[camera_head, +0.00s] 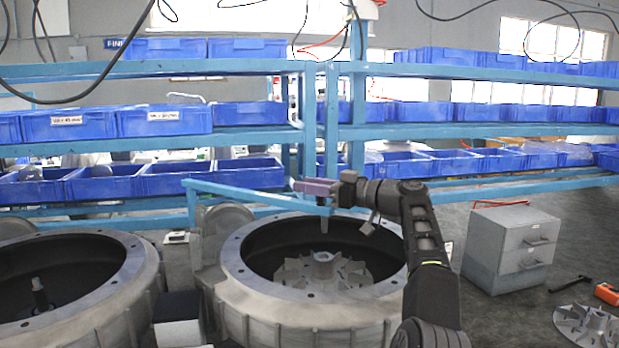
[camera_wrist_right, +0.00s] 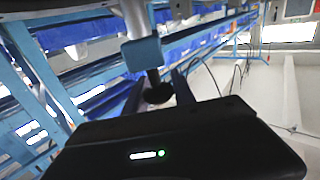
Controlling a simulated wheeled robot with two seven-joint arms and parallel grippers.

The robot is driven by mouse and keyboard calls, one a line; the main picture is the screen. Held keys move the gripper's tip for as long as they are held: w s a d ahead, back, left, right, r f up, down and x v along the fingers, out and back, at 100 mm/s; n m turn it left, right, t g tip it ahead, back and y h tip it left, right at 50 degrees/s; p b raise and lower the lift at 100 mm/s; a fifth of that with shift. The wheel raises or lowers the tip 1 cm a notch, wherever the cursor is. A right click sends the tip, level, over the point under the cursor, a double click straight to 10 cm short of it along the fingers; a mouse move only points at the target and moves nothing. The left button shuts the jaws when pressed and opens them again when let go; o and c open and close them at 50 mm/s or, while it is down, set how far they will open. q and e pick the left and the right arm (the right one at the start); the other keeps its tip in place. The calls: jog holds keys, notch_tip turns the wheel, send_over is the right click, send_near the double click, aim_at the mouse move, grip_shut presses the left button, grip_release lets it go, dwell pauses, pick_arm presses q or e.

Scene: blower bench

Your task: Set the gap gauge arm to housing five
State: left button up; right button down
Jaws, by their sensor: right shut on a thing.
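The gap gauge arm (camera_head: 245,194) is a light blue bar that runs from a blue post at the left to above the near round grey housing (camera_head: 235,290). A mauve block (camera_head: 315,187) and a short grey probe (camera_head: 325,223) are at its free end, above the housing's opening. My right gripper (camera_head: 338,190) is shut at this free end. In the right wrist view a dark knob (camera_wrist_right: 157,92) below a blue block (camera_wrist_right: 142,52) is between the fingers. An impeller (camera_head: 323,268) sits inside the housing. No housing number is readable. My left gripper is out of view.
Another round housing (camera_head: 130,285) with an upright shaft (camera_head: 40,293) stands at the left. A grey drawer cabinet (camera_head: 490,250), a loose impeller (camera_head: 588,325) and an orange tool (camera_head: 607,293) are at the right. Blue racks with bins (camera_head: 165,120) fill the back.

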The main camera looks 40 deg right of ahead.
jog(key=shift+d, duration=0.3)
jog(key=c, duration=1.4)
grip_release()
jog(key=shift+c, duration=0.2)
jog(key=o, duration=0.4)
jog(key=shift+d+f, duration=0.15)
jog(key=shift+d, duration=0.1)
jog(key=shift+a, duration=0.1)
